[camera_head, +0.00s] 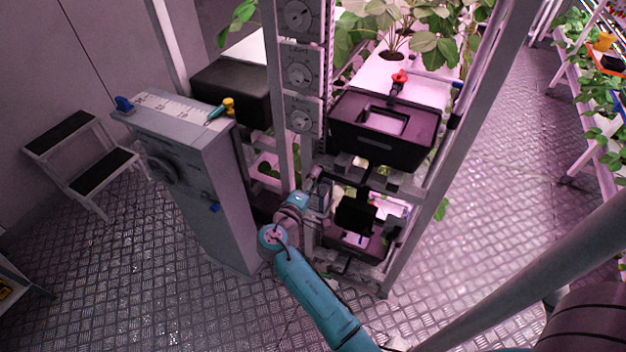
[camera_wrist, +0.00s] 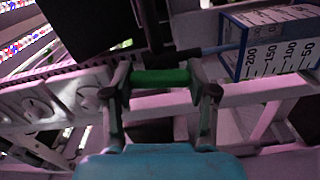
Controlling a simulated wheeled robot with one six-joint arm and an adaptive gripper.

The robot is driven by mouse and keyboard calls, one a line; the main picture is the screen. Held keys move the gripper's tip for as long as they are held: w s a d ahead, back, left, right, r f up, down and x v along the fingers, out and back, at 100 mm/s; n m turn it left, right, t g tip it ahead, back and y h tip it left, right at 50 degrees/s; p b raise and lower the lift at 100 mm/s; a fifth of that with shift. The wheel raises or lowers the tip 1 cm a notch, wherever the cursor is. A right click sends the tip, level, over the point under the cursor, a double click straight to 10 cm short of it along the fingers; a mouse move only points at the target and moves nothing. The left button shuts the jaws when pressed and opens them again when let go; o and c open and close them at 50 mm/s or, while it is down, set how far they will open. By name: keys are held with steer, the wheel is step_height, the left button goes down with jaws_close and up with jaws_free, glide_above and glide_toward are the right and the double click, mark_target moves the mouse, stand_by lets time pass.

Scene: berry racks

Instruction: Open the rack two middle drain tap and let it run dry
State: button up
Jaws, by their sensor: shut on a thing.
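A green handle (camera_wrist: 160,78), which looks like that of the drain tap, lies crosswise in the wrist view. My gripper (camera_wrist: 161,90) has one finger at each end of it and is shut on it. A dark pipe runs right from just above the handle. In the head view my gripper (camera_head: 319,188) is at the rack's left front post, below the upper black tank (camera_head: 385,151). The handle cannot be made out there. A graduated container (camera_wrist: 268,48) with a blue edge stands right of the handle; its liquid level cannot be told.
A grey cabinet (camera_head: 205,165) with knobs stands close left of my arm. A red tap (camera_head: 399,76) sits above the upper tank. A lower black tank (camera_head: 350,243) is under it. A step stool (camera_head: 85,160) is far left. The floor right of the rack is clear.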

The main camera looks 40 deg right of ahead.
steer(key=shift+n, duration=1)
steer(key=o, duration=1.2)
steer(key=shift+c, duration=0.2)
steer(key=shift+a, duration=0.15)
steer(key=v, duration=1.1)
steer(key=shift+a, duration=0.4)
steer(key=shift+s, duration=0.1)
